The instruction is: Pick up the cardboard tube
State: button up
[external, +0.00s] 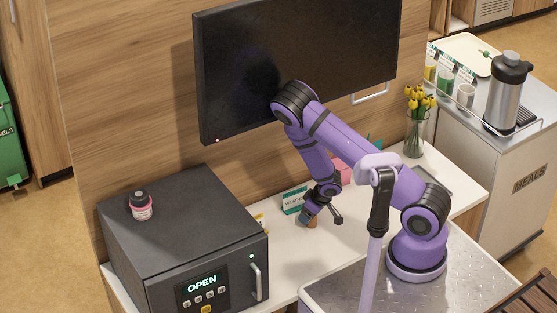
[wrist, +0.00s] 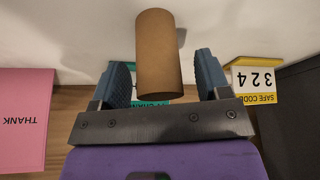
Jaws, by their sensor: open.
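The brown cardboard tube (wrist: 158,55) shows in the wrist view between the two blue fingers of my gripper (wrist: 161,75). A gap shows on each side of it, so the fingers are apart from it. In the external view my gripper (external: 321,215) is low over the white counter, and a small brown part of the tube (external: 312,224) shows by the fingers. The rest of the tube is hidden there by my gripper.
The dark safe (external: 180,235) stands on the counter (external: 285,262) to the left, with a pink-labelled bottle (external: 141,206) on top. A teal-edged sign (external: 294,201) stands behind my gripper. A yellow safe-code card (wrist: 255,82) and a pink card (wrist: 25,115) flank the tube. A flower vase (external: 415,130) stands right.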

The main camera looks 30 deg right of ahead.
jog(key=shift+f, duration=0.1)
jog(key=c, duration=1)
jog(key=shift+r, duration=0.2)
jog(key=shift+r, duration=4.8)
